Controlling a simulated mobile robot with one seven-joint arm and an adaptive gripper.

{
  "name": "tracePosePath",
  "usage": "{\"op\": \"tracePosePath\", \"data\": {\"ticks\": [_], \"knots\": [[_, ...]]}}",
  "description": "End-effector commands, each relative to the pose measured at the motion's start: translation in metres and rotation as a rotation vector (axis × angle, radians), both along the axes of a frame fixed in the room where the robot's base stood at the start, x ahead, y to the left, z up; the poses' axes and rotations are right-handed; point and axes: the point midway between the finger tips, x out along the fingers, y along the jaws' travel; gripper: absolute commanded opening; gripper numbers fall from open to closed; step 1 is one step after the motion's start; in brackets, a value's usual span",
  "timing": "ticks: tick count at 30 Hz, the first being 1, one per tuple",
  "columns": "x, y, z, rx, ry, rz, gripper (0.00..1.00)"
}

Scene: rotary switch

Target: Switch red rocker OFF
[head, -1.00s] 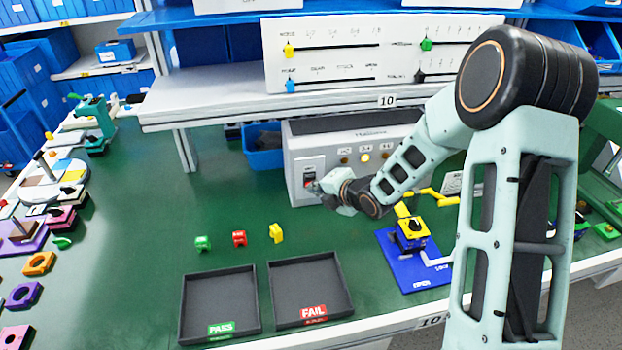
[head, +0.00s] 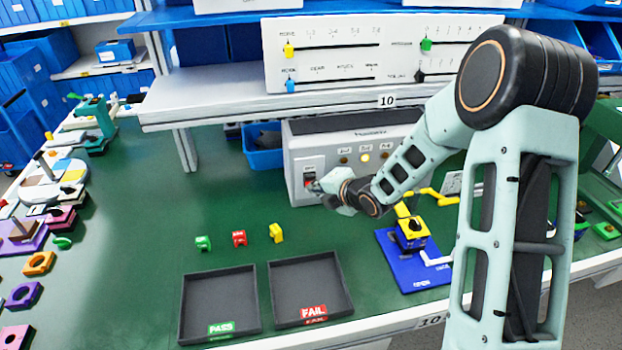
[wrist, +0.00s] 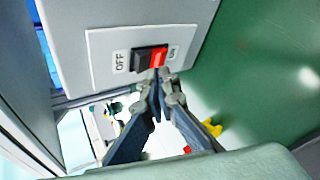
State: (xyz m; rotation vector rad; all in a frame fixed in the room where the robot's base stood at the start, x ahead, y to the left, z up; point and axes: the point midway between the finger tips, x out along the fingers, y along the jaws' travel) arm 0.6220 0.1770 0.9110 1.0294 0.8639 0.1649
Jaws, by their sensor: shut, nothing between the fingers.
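The red rocker (wrist: 158,58) is on the front panel of a grey box (wrist: 105,35). In the wrist view its red half lies on the ON side at right and its black half on the OFF side at left. In the head view the red rocker (head: 309,182) is small, on the left part of the box front. My gripper (wrist: 157,88) is shut and empty, its fingertips just below the red half in the wrist view. I cannot tell whether they touch it. In the head view my gripper (head: 316,187) is close in front of the rocker.
The box stands under a grey shelf (head: 210,100). A blue bin (head: 262,158) is left of it. A black PASS tray (head: 218,290) and FAIL tray (head: 310,275) lie in front. A blue base (head: 395,262) with a yellow-topped device stands below my forearm.

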Motion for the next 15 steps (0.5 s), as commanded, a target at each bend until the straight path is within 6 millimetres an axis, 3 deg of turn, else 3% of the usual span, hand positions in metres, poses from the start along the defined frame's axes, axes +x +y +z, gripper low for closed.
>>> {"op": "tracePosePath", "data": {"ticks": [15], "knots": [[0.0079,0.0023,0.0003,-0.001,0.000,0.001,0.00]]}}
